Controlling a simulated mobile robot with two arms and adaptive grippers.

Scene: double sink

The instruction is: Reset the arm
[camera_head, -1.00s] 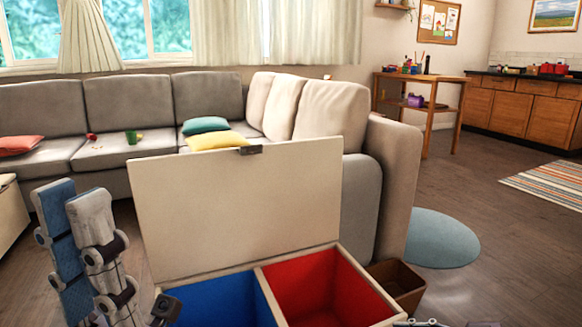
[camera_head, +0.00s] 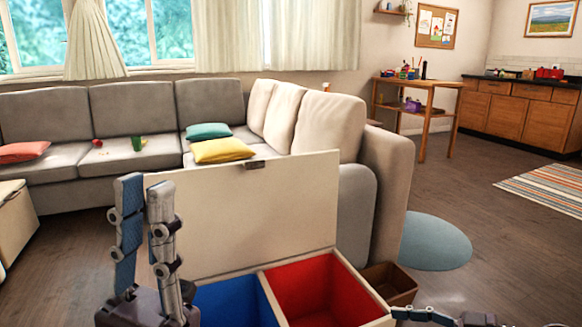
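My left gripper (camera_head: 144,188) stands in the lower left with its two long fingers pointing up, one blue and one grey. A gap shows between the fingers, and nothing is in it. It is in front of the left edge of a storage box's raised cream lid (camera_head: 255,215). My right gripper (camera_head: 425,315) shows only in part at the bottom edge, right of the box. One finger lies nearly level there, and the rest is cut off, so its opening is hidden.
The open box has a blue compartment (camera_head: 232,303) and a red compartment (camera_head: 318,290). A small brown bin (camera_head: 392,283) stands close to its right. A grey sofa (camera_head: 130,110) is behind.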

